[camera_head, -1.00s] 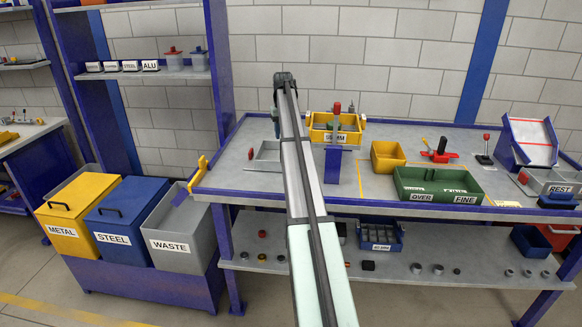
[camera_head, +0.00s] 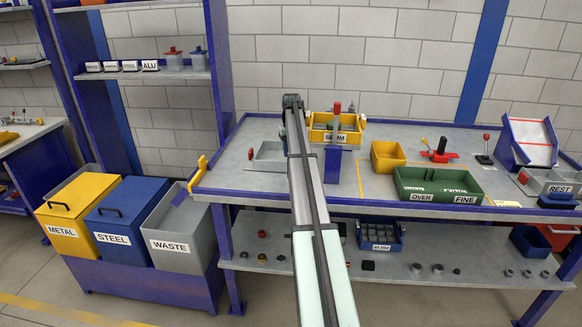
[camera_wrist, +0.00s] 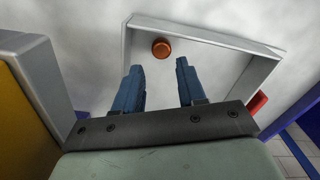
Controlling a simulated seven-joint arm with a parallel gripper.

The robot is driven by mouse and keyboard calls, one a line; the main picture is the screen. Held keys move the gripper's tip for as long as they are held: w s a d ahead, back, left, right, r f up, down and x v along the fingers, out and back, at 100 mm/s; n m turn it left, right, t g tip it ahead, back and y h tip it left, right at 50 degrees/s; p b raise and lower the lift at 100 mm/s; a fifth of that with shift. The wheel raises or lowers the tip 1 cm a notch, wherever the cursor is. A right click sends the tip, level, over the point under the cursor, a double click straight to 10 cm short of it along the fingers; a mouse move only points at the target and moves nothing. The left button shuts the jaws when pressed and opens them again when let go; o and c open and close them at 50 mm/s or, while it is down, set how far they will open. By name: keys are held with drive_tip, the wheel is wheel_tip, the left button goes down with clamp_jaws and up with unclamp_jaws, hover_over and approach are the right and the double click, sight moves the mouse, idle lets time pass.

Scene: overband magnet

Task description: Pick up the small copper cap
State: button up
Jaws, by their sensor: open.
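The small copper cap (camera_wrist: 161,47) is a round orange-brown piece lying in a shallow pale grey tray (camera_wrist: 205,28), near one wall. In the head view the tray (camera_head: 262,166) stands on the bench just left of my arm, and I cannot make out the cap there. My gripper (camera_wrist: 159,66) shows two blue fingers, spread apart with nothing between them. In the wrist view the cap appears beyond the fingertips, roughly in line with the gap. In the head view the gripper is mostly hidden behind my arm.
A yellow box unit (camera_head: 320,120) with a red-topped post stands right of the arm's end, close to the tray. A yellow bin (camera_head: 388,157) and a green divided tray (camera_head: 437,183) are farther right. A small red part (camera_wrist: 258,102) is beside the tray.

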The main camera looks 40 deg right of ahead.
wheel_tip(320, 180, down, 5)
drive_tip(key=shift+a+f, duration=0.1)
drive_tip(key=shift+a, duration=0.05)
clamp_jaws()
idle(0.4)
